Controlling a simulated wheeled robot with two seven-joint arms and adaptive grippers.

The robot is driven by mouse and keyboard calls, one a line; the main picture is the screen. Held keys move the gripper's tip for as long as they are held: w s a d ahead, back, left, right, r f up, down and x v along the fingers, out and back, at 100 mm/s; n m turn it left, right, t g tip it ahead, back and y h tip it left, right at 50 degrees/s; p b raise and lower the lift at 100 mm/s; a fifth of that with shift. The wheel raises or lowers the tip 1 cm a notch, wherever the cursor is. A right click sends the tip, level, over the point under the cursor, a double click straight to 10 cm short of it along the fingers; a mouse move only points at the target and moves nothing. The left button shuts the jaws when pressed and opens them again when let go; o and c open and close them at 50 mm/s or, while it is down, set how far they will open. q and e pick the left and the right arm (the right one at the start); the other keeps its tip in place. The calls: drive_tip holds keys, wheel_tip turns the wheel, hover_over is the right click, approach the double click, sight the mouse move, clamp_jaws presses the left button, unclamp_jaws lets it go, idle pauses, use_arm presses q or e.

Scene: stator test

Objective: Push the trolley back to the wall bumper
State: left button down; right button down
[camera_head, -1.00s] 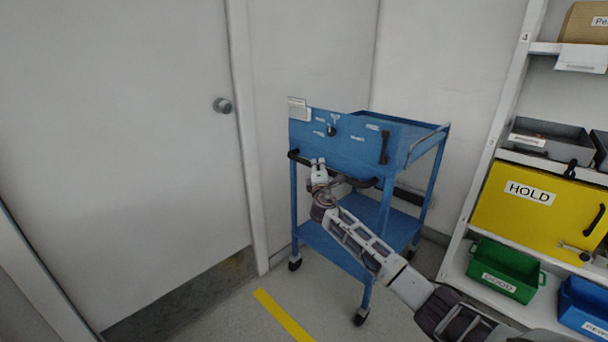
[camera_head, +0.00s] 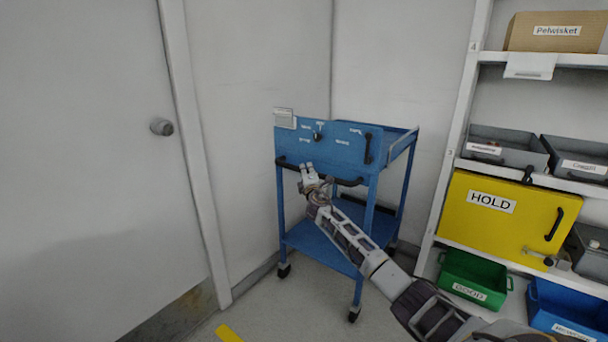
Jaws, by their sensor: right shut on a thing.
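The blue trolley (camera_head: 345,147) stands upright in the corner, close to the back wall, with a drawer front on top and a lower shelf. A dark push handle (camera_head: 347,181) runs across its front. My right gripper (camera_head: 308,170) is at the left part of this handle and shut on it. The arm reaches in from the lower right, hiding part of the lower shelf. The wall bumper is not clearly visible; the trolley covers the wall behind it, so I cannot tell whether they touch. My left gripper is out of view.
A shelf rack stands close on the right, with a yellow HOLD box (camera_head: 493,218), a green bin (camera_head: 474,281) and a blue bin (camera_head: 562,309). A grey door (camera_head: 90,150) is on the left. Some floor is free in front, with a yellow stripe (camera_head: 228,333).

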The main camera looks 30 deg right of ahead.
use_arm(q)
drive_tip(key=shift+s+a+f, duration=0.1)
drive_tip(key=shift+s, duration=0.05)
use_arm(e)
drive_tip(key=shift+d+r, duration=0.1)
drive_tip(key=shift+d, duration=0.1)
drive_tip(key=c, duration=1.7)
unclamp_jaws()
drive_tip(key=o, duration=0.4)
drive_tip(key=shift+d, duration=0.1)
drive_tip(key=shift+v, duration=0.85)
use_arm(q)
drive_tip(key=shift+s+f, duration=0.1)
use_arm(e)
drive_tip(key=v, duration=1)
drive_tip(key=shift+a, duration=0.2)
